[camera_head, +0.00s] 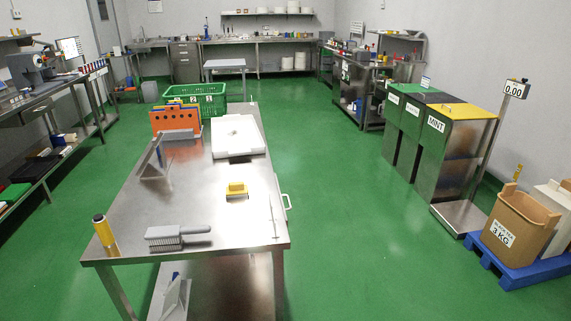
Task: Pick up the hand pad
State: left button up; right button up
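A small yellow block-like item with a dark edge (236,188) lies on the steel table (200,215), right of its middle. It looks like the hand pad, though it is too small to be sure. Bare table top surrounds it, and nothing touches it from above. Neither of my grippers shows in the head view.
On the table are a grey brush (165,237), a yellow cylinder with a dark top (104,233), a grey angled stand (154,162), a white slab stack (238,137) and orange boards (177,121). A thin rod (272,212) lies near the right edge.

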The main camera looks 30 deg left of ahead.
aim_at(237, 190)
jog(key=i+u, duration=0.1)
jog(key=i, duration=0.4)
jog(key=i+l+u, duration=0.1)
jog(key=i, duration=0.35)
jog(key=i+l+u, duration=0.1)
jog(key=i, duration=0.4)
jog(key=i+l+u, duration=0.1)
jog(key=i, duration=0.35)
jog(key=i+l+u, duration=0.1)
jog(key=i+l, duration=0.15)
jog(key=i, duration=0.25)
